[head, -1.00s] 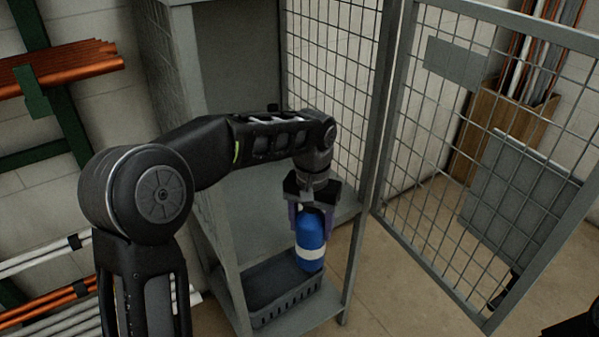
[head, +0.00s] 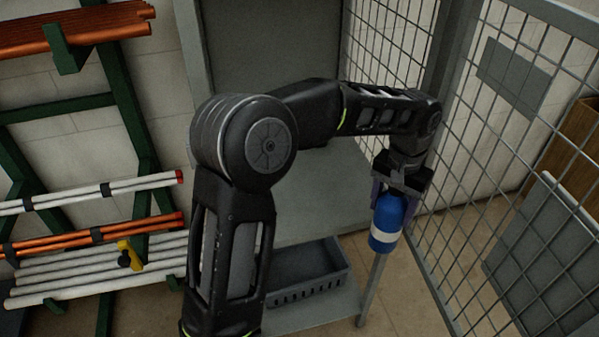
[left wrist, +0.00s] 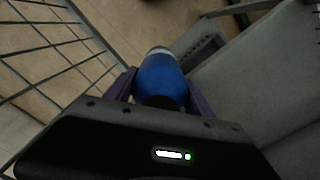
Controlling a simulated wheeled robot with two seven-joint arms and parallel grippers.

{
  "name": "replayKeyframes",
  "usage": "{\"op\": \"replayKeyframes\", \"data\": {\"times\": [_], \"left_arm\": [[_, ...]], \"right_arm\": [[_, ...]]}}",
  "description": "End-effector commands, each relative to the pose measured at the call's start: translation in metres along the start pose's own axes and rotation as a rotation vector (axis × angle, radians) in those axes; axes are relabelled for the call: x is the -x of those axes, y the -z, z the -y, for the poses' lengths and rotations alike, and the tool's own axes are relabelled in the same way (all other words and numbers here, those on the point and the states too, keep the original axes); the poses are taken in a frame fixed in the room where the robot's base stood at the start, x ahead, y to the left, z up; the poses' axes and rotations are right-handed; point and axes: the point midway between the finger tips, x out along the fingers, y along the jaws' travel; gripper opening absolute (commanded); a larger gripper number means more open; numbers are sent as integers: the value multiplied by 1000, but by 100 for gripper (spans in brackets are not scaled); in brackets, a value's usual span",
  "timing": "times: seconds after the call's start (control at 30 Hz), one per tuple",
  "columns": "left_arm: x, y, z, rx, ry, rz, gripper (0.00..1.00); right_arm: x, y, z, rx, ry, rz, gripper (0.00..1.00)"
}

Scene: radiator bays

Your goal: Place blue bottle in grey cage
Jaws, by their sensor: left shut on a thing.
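The blue bottle (head: 388,222) with a white band hangs below my left gripper (head: 398,188), which is shut on its upper part. In the left wrist view the bottle (left wrist: 162,76) sits between the two purple fingers (left wrist: 160,88). The grey cage (head: 320,190) stands open behind my left arm, with shelves and a mesh side wall. In the head view the bottle is at the cage's right front post, by the mesh door (head: 500,150); its exact depth is unclear. My arm hides part of the cage. My right gripper is not in view.
A dark grey crate (head: 310,287) sits on the cage's lower shelf. The mesh door stands open at the right, with a grey panel (head: 545,265) behind it. A green rack with pipes (head: 90,190) is at the left, holding a yellow item (head: 130,253).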

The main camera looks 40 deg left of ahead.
Motion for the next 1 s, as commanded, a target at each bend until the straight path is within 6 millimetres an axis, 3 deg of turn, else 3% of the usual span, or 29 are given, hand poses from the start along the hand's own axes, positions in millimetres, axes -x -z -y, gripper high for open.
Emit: {"op": "replayKeyframes", "data": {"times": [0.13,0.27,0.37,0.5,0.7,0.83,1.0], "left_arm": [[8,7,16,83,0,-2,0],[19,21,54,279,2,-3,0],[30,33,100,499,4,-4,0],[47,42,176,842,5,-6,0],[68,39,269,1244,5,-7,0],[75,34,302,1384,3,-8,0],[76,33,311,1432,0,-5,0]], "right_arm": [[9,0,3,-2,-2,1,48],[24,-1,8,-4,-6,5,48],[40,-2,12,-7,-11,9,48],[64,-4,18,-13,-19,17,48],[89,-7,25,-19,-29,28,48],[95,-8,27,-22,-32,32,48],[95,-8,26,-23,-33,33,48]]}}
